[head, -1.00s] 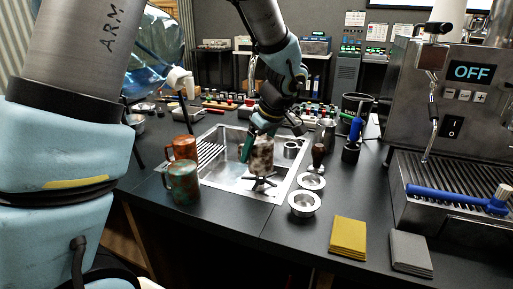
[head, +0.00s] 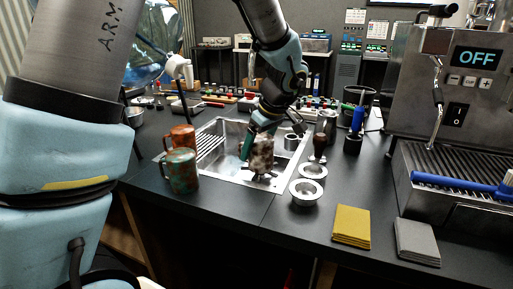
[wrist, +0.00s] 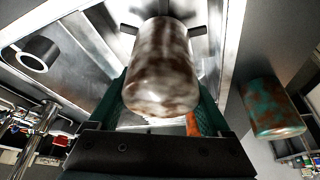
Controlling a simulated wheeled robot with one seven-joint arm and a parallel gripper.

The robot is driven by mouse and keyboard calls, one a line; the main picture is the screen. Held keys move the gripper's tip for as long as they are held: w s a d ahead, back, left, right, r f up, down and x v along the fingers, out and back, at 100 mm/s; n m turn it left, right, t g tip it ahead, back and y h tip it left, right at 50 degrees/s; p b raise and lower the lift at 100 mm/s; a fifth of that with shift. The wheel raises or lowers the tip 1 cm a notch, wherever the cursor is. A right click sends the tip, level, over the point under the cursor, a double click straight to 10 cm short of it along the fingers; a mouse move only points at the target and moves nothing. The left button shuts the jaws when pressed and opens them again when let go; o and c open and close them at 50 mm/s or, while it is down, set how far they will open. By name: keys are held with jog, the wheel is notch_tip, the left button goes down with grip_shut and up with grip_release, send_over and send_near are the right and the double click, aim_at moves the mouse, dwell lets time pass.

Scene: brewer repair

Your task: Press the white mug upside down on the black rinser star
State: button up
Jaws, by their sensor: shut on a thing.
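The white mug (head: 260,153), blotched with brown stains, is held over the sink by my gripper (head: 248,147). In the wrist view the mug (wrist: 160,68) sits between the green fingers, with a rounded, closed-looking end toward the camera. The black rinser star (head: 264,178) is directly under the mug, and its dark arms stick out around the mug's far end in the wrist view (wrist: 129,29). The mug's lower rim is at or very near the star. Contact and the star's centre are hidden.
An orange mug (head: 180,138) and a green-brown mug (head: 181,171) stand left of the steel sink (head: 226,181). Metal rings (head: 305,192) and a tamper (head: 319,146) stand to the right. Yellow (head: 352,226) and grey cloths (head: 416,241) lie at the front.

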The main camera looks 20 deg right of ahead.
jog(key=shift+f+b, duration=0.5)
jog(key=shift+b, duration=0.05)
jog(key=shift+r, duration=0.1)
dwell(1.4)
jog(key=shift+r+p, duration=0.6)
jog(key=shift+r, duration=0.85)
dwell(0.8)
jog(key=shift+r+p, duration=1.7)
jog(key=shift+r, duration=1.35)
